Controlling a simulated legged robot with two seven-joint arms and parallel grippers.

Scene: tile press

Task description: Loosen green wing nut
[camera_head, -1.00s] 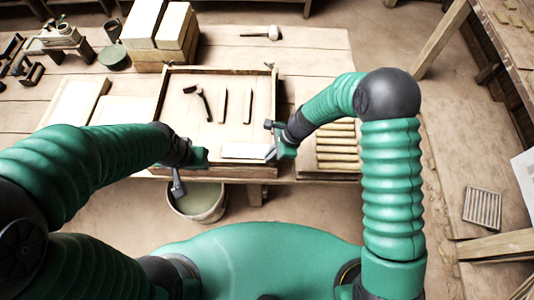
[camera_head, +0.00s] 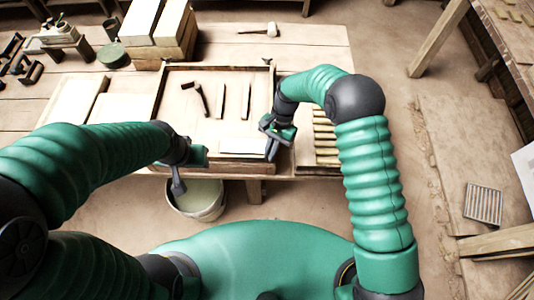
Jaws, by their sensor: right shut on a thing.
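My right gripper (camera_head: 271,150) is at the right edge of the shallow wooden press frame (camera_head: 218,68), near its front corner, fingers pointing down. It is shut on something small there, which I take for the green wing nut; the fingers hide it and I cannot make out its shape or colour. Small dark fittings show at the frame's back corners, one at the right (camera_head: 267,62). My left gripper (camera_head: 178,187) hangs in front of the table edge, and I cannot tell if its fingers are open or shut.
Yellowish slats (camera_head: 326,142) lie right of the frame. A bucket (camera_head: 200,200) stands on the floor below my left gripper. Stacked blocks (camera_head: 158,52) stand behind.

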